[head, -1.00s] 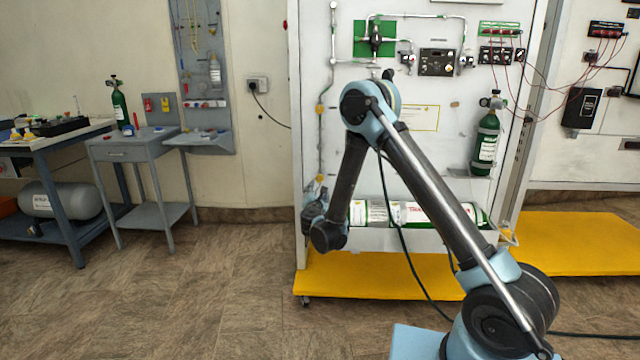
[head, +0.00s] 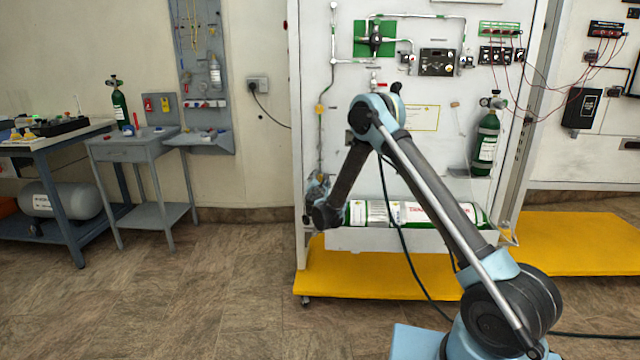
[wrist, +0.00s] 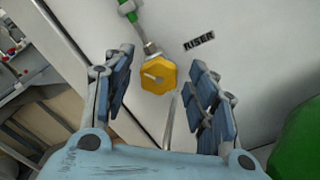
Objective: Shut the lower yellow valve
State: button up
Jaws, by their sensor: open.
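The lower yellow valve (wrist: 158,75) shows in the wrist view as a yellow hexagonal knob with a pale slot-like mark, on a thin pipe against the white panel. My gripper (wrist: 161,66) is open, its blue padded fingers to the left and right of the knob, with visible gaps on both sides. How deep the fingertips reach beside the knob, I cannot tell. In the head view my gripper (head: 317,186) is at the lower left of the panel, over the pipe, and largely hides the lower valve.
The upper yellow valve (head: 320,109) sits higher on the same pipe. A "RISER" label (wrist: 199,40) is beside the knob. A green cylinder (head: 418,213) lies across the panel's bottom, close to my wrist. The yellow base (head: 380,272) sticks out below. Floor at left is clear.

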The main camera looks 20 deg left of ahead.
jog(key=c, duration=1)
jog(key=shift+c, duration=0.2)
jog(key=shift+m, duration=0.7)
jog(key=o, duration=1)
jog(key=shift+o, duration=0.2)
